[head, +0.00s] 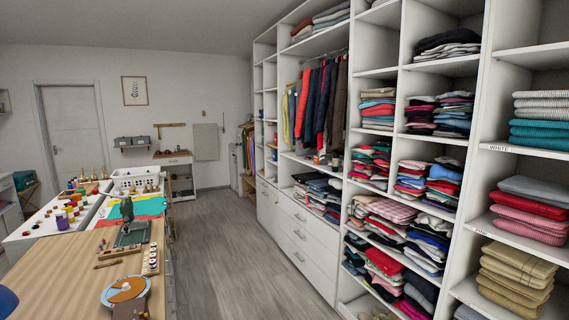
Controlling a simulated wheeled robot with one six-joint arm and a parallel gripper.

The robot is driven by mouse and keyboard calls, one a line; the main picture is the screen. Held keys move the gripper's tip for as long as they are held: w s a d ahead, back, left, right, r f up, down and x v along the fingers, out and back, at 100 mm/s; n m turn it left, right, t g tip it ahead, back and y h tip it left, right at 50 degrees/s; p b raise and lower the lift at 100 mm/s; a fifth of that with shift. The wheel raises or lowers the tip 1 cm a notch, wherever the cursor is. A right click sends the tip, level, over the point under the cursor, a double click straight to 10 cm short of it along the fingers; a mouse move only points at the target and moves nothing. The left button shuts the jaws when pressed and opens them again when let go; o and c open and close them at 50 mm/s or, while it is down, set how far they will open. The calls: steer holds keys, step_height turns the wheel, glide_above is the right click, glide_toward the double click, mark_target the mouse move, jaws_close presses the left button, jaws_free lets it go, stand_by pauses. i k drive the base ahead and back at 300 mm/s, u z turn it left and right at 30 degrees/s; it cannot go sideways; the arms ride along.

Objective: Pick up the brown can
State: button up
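I cannot make out a brown can for certain in the head view. Some small items (322,158), too small to identify, sit on the shelf under the hanging clothes. Small objects also stand on the tables at the left, including a cluster of coloured pots or spools (68,212). My gripper is not in view.
Tall white cubby shelving (484,148) with folded clothes lines the right side. A wooden table (55,278) at the left holds a green machine (128,222) and a round blue-and-orange item (127,290). Grey floor (215,250) between them is clear toward the back wall.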

mark_target(335, 158)
steer(key=u, duration=0.15)
steer(key=i, duration=3)
steer(key=u, duration=0.45)
steer(key=i, duration=1)
